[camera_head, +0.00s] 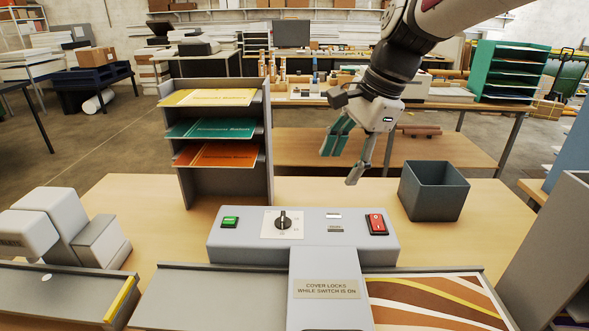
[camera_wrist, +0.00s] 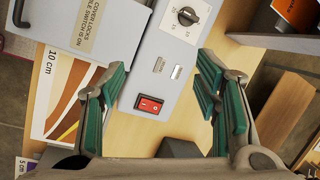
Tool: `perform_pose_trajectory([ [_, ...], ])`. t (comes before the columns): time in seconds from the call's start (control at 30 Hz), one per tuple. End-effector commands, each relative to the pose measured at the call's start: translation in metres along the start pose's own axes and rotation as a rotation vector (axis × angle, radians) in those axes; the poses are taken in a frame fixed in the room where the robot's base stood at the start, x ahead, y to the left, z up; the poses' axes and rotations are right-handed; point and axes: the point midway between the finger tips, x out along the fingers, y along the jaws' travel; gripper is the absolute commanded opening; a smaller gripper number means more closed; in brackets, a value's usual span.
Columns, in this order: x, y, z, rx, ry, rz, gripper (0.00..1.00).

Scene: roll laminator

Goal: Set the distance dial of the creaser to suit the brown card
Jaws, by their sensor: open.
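The distance dial (camera_head: 283,220) is a black knob on a white plate with small marks, on the grey console (camera_head: 225,245). It also shows at the top of the wrist view (camera_wrist: 187,16); its marks are too small to read surely. The brown card (camera_head: 430,312), striped brown, white and yellow, lies right of the central cover and bears "10 cm" in the wrist view (camera_wrist: 62,95). My gripper (camera_head: 346,158) is open and empty, above and behind the console's right end, apart from the dial. Its fingers also show in the wrist view (camera_wrist: 160,75).
The console has a green button (camera_head: 230,222) and a red switch (camera_head: 376,223). A cover sign (camera_head: 326,289) reads "COVER LOCKS WHILE SWITCH IS ON". A shelf rack (camera_head: 268,150) with coloured packs stands behind, left. A dark bin (camera_head: 434,192) stands right of my gripper.

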Motion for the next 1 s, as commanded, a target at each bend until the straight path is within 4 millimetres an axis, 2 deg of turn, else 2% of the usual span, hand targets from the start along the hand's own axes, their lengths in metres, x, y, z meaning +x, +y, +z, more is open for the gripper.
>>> perform_pose_trajectory([
  [0.03,0.018,-0.017,-0.002,0.071,-0.024,0.020,0.57],
  [0.1,0.036,-0.036,-0.001,0.175,-0.053,0.043,0.57],
  [0.2,0.060,-0.057,0.000,0.301,-0.084,0.073,0.57],
  [0.33,0.082,-0.074,0.002,0.411,-0.109,0.102,0.57],
  [0.47,0.092,-0.081,0.003,0.457,-0.119,0.114,0.57],
  [0.67,0.110,-0.079,0.006,0.464,-0.120,0.118,0.57],
  [1.0,0.174,-0.072,0.016,0.462,-0.119,0.120,0.57],
])
